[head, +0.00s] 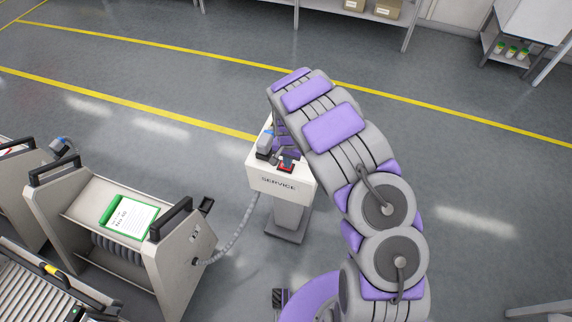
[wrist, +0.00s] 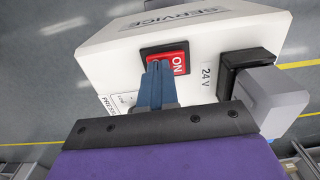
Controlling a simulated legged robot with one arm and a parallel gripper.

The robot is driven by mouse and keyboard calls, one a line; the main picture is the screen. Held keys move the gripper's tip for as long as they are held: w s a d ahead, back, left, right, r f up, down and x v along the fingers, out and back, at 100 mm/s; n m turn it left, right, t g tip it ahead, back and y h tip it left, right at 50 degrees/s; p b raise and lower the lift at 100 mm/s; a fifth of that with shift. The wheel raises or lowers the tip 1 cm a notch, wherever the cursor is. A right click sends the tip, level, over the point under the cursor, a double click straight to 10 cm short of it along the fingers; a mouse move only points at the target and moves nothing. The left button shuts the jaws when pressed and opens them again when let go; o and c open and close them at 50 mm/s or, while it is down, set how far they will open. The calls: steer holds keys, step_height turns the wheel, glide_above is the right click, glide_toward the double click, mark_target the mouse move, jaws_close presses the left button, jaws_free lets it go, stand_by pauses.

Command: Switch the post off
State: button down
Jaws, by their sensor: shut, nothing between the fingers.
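The service post (head: 281,181) is a white box on a grey stand, marked SERVICE. On its top is a red rocker switch (head: 287,165) in a black frame. In the wrist view the red switch (wrist: 175,61) shows the word ON. My gripper (wrist: 159,66) is shut and empty. Its blue fingertips overlap the edge of the red rocker; I cannot tell whether they touch it. They hide part of the switch. In the head view my arm comes down over the post and mostly hides the gripper.
A grey plug (wrist: 278,100) sits in a black socket (wrist: 245,72) marked 24 V, close beside the switch. A hose (head: 238,232) runs from the post to a beige trolley (head: 182,258) with a green-edged card (head: 129,216). Floor right of the post is clear.

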steer(key=shift+r+p, duration=1.1)
steer(key=shift+r, duration=2.35)
steer(key=s+d+r, duration=0.5)
steer(key=s+r, duration=0.2)
steer(key=r, duration=0.3)
steer(key=s+d+r, duration=0.6)
steer(key=s+r, duration=0.1)
steer(key=r, duration=0.3)
steer(key=s+d+r+n+g, duration=0.1)
steer(key=s+r+n, duration=0.1)
steer(key=s, duration=1)
steer(key=s+r+n, duration=0.2)
steer(key=s+r, duration=0.2)
steer(key=s, duration=0.9)
steer(key=shift+s+d+r+g, duration=0.3)
steer(key=shift+d+r+g, duration=0.05)
steer(key=shift+r+g, duration=0.05)
